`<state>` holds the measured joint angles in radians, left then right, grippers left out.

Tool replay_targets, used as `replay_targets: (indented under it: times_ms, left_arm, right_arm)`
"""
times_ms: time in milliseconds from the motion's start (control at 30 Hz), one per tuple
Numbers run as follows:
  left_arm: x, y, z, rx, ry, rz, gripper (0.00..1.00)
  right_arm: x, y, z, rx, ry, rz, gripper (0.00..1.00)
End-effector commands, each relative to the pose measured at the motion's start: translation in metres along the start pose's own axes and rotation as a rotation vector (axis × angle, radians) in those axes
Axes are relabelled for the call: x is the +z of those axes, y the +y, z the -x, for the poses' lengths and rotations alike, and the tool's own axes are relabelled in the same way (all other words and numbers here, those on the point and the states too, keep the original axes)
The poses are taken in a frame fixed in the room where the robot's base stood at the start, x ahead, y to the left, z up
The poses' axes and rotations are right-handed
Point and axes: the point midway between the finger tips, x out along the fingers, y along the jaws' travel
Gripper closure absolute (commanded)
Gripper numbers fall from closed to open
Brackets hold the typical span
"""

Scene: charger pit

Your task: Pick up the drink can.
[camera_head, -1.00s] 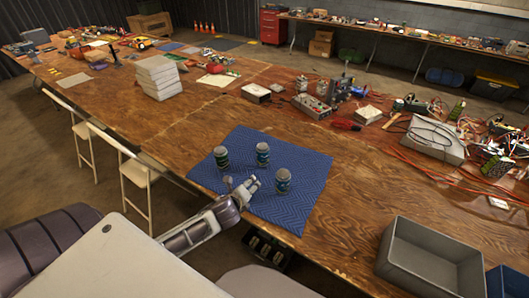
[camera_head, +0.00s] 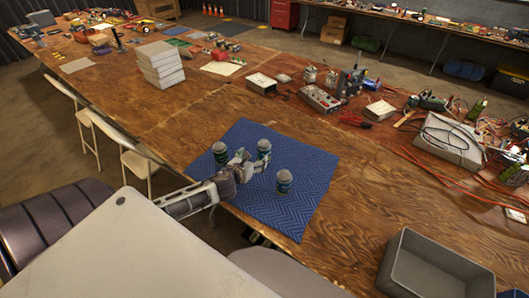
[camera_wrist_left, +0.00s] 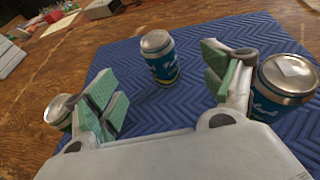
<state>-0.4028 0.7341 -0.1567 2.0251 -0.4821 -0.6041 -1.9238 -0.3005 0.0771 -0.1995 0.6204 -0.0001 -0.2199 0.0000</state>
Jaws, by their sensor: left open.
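Three drink cans with silver tops stand upright on the blue mat (camera_head: 305,215): a left can (camera_head: 220,152), a far can (camera_head: 264,147) and a right can (camera_head: 284,181). My left gripper (camera_head: 250,160) is low over the mat among them, open and empty, pointing at the far can. In the left wrist view, the far can (camera_wrist_left: 162,66), blue with white lettering, stands ahead between the green-padded fingers, apart from them. The right can (camera_wrist_left: 280,90) is just outside the right finger; the left can (camera_wrist_left: 60,110) is partly hidden behind the left finger. My right gripper is not in view.
A grey bin (camera_head: 432,268) stands at the table's front right. A stack of white boxes (camera_head: 162,65) is at the back left. Cables and electronic boxes (camera_head: 448,140) crowd the right side. Bare wood lies between the mat and bin.

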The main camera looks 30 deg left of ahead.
Motion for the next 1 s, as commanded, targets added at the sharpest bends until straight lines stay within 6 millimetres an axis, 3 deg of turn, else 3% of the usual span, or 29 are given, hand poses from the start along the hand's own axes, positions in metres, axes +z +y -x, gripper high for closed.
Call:
replay_targets:
  times_ms: [367,1000]
  left_arm:
    - [0.000,0.000,-0.008,0.001,0.000,0.003,0.17]
    - [0.000,0.000,-0.054,0.001,-0.001,0.004,0.17]
  right_arm:
    - [0.005,0.006,0.000,0.006,-0.006,0.003,0.60]
    - [-0.001,-0.002,0.000,-0.002,0.001,0.000,0.60]
